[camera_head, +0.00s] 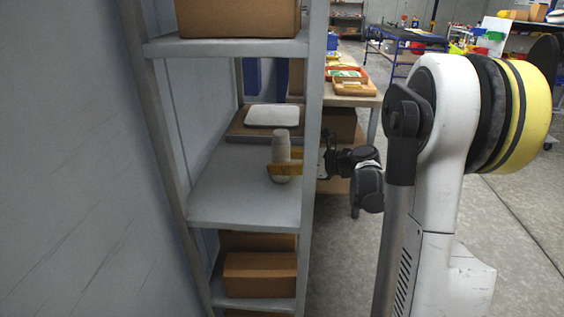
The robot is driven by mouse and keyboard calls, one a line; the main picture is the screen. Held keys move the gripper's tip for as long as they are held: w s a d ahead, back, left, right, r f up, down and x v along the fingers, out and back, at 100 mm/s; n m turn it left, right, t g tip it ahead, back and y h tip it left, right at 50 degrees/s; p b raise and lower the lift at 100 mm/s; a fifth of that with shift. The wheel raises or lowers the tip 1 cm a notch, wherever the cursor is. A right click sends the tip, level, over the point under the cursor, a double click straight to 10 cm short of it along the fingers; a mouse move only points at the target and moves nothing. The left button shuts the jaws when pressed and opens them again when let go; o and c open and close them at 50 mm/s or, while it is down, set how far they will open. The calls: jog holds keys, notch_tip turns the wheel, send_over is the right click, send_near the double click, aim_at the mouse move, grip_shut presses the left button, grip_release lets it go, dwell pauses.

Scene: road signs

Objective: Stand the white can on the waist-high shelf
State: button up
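The white can (281,145) looks off-white and stands upright at the right side of the middle shelf board (228,195) of the grey rack. Its base appears to be on the board. My gripper (285,162) reaches in from the right past the rack's upright, with its orange-yellow fingers level. One finger crosses in front of the can and hides part of its lower half. The other finger shows behind it, to the right. The can is between the fingers, but I cannot tell whether they press on it.
The rack's front right upright (313,110) stands close to my gripper. A box with a white top (272,115) lies behind the can. Cardboard boxes fill the upper shelf (238,18) and lower shelf (260,275). The board's left part is clear. A table with trays (350,98) stands behind.

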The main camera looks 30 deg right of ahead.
jog(key=shift+r, duration=0.25)
jog(key=p+v, duration=0.4)
jog(key=v, duration=0.8)
jog(key=shift+p, duration=0.3)
jog(key=shift+f, duration=0.1)
